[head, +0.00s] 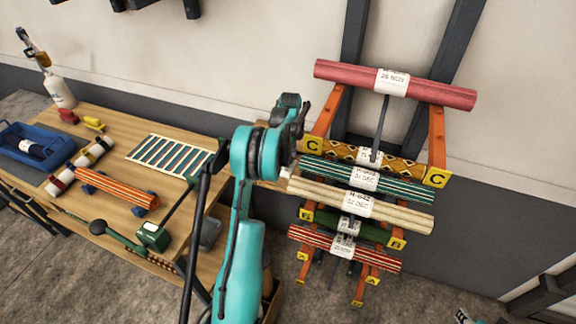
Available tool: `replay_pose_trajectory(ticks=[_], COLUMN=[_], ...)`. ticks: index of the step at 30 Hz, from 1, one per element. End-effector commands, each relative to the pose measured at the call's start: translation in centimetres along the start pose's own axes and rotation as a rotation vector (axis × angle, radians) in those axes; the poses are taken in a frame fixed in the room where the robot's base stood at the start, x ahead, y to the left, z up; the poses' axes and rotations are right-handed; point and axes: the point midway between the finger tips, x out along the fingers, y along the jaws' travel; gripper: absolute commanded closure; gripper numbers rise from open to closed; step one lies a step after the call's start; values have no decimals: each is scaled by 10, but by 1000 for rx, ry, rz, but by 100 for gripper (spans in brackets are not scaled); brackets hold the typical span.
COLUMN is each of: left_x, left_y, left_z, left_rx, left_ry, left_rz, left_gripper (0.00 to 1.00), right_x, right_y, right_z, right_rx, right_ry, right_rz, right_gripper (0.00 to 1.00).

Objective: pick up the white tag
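White tags are wrapped around the rolled rugs on the rack at right. One tag (392,82) is on the pink top roll, and one (371,155) is on the yellow patterned roll, partly hidden. Others are on the green striped roll (363,179), the cream roll (357,205) and the red striped roll (342,246). I cannot tell which one the task means. My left gripper (297,122) is left of the rack, apart from these tags in the picture. Its fingers are dark and overlap, so their opening is unclear.
Orange rack arms (437,135) stick out under the rolls.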

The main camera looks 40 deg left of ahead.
Motion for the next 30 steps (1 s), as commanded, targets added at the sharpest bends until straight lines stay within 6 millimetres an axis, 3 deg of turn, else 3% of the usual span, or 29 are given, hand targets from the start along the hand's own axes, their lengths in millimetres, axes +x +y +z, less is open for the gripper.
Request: replay_pose_trajectory(ticks=[3, 8, 22, 30], left_x=[0, -1, -6, -48], left_y=[0, 0, 0, 7], left_z=[0, 0, 0, 1], left_rx=[0, 0, 0, -1], left_ry=[0, 0, 0, 0], left_rz=[0, 0, 0, 0], left_gripper=[50, 90, 90, 90], right_x=[0, 0, -1, -4], right_y=[0, 0, 0, 0], right_z=[0, 0, 0, -3], right_rx=[0, 0, 0, 0], right_ry=[0, 0, 0, 0], right_rz=[0, 0, 0, 0], right_gripper=[60, 60, 60, 60])
